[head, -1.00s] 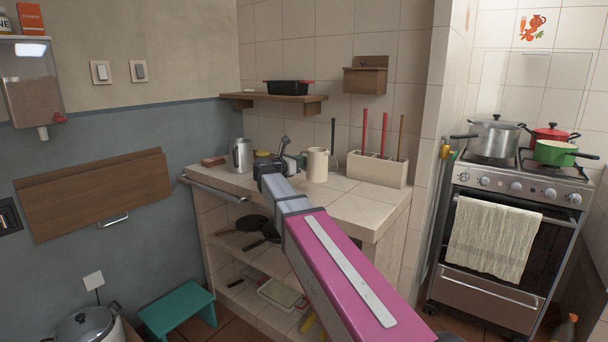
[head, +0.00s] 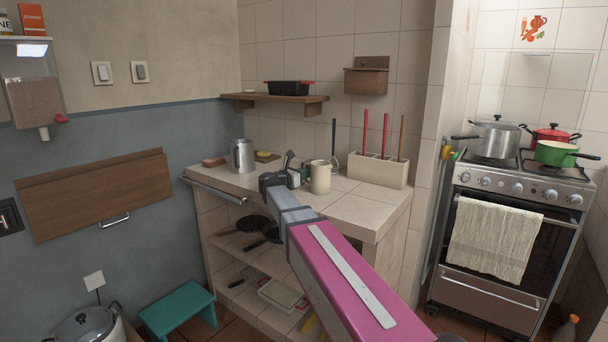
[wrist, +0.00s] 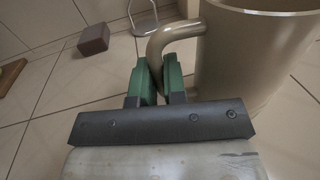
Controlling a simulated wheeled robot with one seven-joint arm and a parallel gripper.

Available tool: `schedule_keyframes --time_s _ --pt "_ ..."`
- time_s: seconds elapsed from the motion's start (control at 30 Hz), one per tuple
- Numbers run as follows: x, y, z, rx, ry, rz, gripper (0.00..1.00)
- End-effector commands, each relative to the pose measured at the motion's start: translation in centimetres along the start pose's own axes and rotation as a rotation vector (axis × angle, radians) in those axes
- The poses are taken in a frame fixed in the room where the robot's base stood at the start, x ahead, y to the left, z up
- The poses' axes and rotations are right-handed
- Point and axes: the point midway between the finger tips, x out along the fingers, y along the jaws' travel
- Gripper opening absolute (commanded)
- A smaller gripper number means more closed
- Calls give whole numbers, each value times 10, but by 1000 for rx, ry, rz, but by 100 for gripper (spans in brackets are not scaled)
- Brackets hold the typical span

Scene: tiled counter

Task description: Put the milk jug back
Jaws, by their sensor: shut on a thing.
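My gripper (head: 300,177) is at the jug's left side in the head view, partly hidden by my arm. In the wrist view the green fingers of my gripper (wrist: 163,80) are shut on the handle. Whether the jug's base touches the counter is hard to tell.
A metal jug (head: 242,156) stands to the left, with a reddish block (head: 214,161) beside it. A cream holder (head: 377,169) with upright-handled tools stands to the right. The counter's front right is clear. A wooden shelf (head: 275,101) hangs above.

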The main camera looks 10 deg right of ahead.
Motion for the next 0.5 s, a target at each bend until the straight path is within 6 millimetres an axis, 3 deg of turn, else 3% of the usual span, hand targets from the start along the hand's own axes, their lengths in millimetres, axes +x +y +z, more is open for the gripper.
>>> schedule_keyframes --time_s 0.03,0.1,0.5 --pt "0 0 -1 0 0 0 18" --pt "0 0 0 0 0 0 37" --pt "-4 0 2 -1 0 1 37"
